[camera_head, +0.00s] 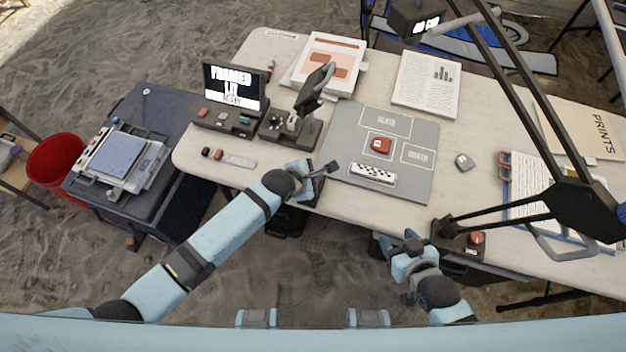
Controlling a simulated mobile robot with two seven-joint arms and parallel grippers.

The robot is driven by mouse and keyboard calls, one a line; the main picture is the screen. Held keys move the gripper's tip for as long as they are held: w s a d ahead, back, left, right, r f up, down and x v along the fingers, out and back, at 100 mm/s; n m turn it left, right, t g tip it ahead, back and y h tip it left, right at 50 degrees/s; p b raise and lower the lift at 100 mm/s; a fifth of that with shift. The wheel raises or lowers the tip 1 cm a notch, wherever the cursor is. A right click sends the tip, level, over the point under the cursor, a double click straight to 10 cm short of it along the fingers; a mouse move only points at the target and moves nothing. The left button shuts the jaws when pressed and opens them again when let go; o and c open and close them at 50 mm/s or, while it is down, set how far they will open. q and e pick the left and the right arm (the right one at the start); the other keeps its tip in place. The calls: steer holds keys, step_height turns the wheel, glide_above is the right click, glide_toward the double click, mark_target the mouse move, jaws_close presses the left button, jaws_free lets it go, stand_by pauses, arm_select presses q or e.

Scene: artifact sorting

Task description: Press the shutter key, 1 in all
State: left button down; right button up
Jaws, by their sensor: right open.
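A dark console with a lit screen (232,87) stands at the left of the table, its white text partly legible as "FRAMED". Its base carries a red key (203,112) and a green key (245,120). A separate small dark box near the front edge has a red button (476,238). The labels are too small to tell which is the shutter key. My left gripper (328,168) is over the table's front edge, left of the grey mat; its jaw state is unclear. My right gripper (411,238) is open, just off the front edge, left of the red-button box.
A grey mat (337,137) holds a red block (381,144) and a white dotted piece (373,173). A dark stand (310,92) rises beside the console. A black lamp arm (520,90) crosses the right side. Papers (427,80) lie at the back.

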stand_by(0.4)
arm_select(q)
steer(key=shift+f, duration=0.15)
steer(key=shift+f, duration=0.25)
steer(key=shift+f, duration=0.5)
stand_by(0.6)
steer(key=shift+r, duration=0.1)
steer(key=shift+r+p, duration=0.8)
steer(key=shift+p, duration=0.25)
